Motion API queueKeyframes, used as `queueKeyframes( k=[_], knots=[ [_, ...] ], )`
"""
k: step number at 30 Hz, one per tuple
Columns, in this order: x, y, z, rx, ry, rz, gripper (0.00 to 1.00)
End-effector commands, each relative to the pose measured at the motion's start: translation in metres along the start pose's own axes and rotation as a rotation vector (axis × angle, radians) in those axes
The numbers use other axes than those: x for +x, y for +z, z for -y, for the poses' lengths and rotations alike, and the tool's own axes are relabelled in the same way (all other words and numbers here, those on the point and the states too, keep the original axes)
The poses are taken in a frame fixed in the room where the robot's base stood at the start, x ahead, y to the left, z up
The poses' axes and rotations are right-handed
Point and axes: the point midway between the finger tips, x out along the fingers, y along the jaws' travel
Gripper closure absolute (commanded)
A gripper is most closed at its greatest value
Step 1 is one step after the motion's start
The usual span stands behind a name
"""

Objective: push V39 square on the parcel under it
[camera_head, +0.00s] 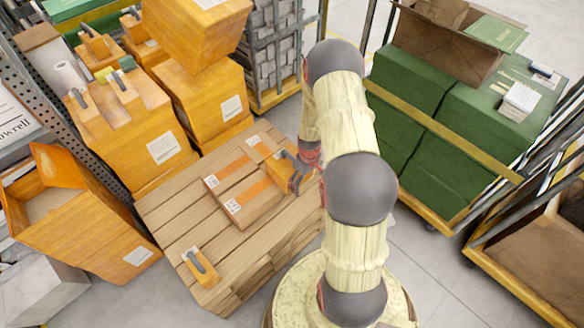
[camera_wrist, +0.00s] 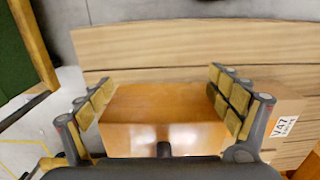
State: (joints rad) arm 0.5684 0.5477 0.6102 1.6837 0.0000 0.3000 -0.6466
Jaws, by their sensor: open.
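My gripper (camera_wrist: 160,85) is open, with one finger on each side of an orange box (camera_wrist: 160,105). I cannot tell whether the fingers touch the box. In the head view, the gripper (camera_head: 297,168) is at the right side of the pallet stack, and the orange box (camera_head: 279,176) shows partly beside it. A brown cardboard parcel (camera_wrist: 275,108) labelled V47 is right of the fingers in the wrist view. I cannot read V39 anywhere. What lies under the orange box is hidden.
Taped cardboard parcels (camera_head: 252,203) lie on the wooden pallet (camera_head: 165,215). A small orange item (camera_head: 203,268) with a grey handle is at its front. Large orange boxes (camera_head: 160,145) stand behind left. A cart with green crates (camera_head: 490,125) stands right. The pallet's left boards are bare.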

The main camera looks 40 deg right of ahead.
Motion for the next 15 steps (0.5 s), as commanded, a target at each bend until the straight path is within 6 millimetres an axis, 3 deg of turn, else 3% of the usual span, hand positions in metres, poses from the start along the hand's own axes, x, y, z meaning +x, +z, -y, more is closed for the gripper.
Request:
queueKeyframes(
  k=[15],
  knots=[
    [0.001, -0.025, 0.0, 0.0, 0.001, -0.002, 0.09]
  ],
)
